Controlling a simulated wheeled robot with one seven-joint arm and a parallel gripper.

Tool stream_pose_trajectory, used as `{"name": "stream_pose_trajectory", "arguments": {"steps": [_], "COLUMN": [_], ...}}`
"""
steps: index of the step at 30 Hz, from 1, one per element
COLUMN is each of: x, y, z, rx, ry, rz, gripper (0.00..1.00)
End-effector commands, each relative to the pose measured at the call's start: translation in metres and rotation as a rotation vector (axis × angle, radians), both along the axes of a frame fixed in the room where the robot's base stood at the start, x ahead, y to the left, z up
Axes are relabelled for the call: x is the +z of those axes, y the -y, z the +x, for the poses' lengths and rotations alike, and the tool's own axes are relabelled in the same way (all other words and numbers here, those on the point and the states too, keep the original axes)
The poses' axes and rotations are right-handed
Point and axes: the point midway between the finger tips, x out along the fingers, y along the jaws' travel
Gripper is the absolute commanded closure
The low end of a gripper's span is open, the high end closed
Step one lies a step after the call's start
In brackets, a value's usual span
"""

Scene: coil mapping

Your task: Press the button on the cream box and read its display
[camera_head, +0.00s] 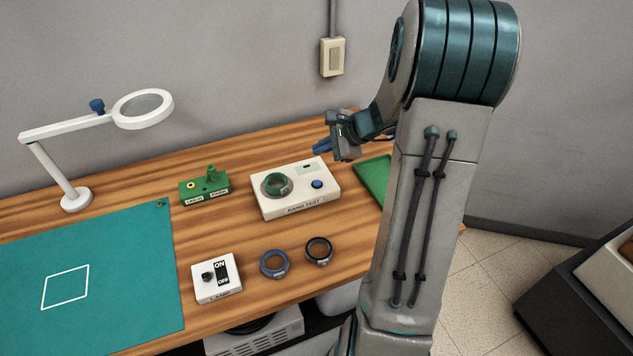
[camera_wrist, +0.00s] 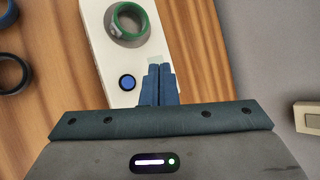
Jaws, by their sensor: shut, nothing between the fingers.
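The cream box (camera_head: 296,202) stands on the wooden table, with a label on its front that seems to read "BAND TEST". Its round blue button (camera_head: 317,184) is on the top right; it also shows in the wrist view (camera_wrist: 127,82). The small display (camera_head: 306,166) is behind the button; I cannot read anything on it. A green ring (camera_head: 277,184) sits on the round grey seat on the box. My gripper (camera_head: 322,148) is shut and empty, above the back right of the box. In the wrist view its blue fingers (camera_wrist: 159,72) appear right of the button, partly covering the display.
A blue ring (camera_head: 274,264) and a black ring (camera_head: 319,250) lie in front of the box. A lamp switch box (camera_head: 216,278), green block (camera_head: 204,187), magnifier lamp (camera_head: 143,109) and teal mat (camera_head: 120,290) are leftward. A green tray (camera_head: 373,179) is right, partly behind my arm.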

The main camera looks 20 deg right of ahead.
Motion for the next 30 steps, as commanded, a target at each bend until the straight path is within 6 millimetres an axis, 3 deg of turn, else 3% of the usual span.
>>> {"name": "stream_pose_trajectory", "arguments": {"steps": [8, 14, 30], "x": [-0.001, -0.012, -0.082], "y": [-0.001, -0.001, -0.001], "z": [0.000, -0.001, -0.001], "rx": [0.003, 0.003, 0.003], "ry": [0.000, -0.002, 0.000], "rz": [-0.002, -0.001, -0.003], "gripper": [1.00, 1.00, 1.00]}}
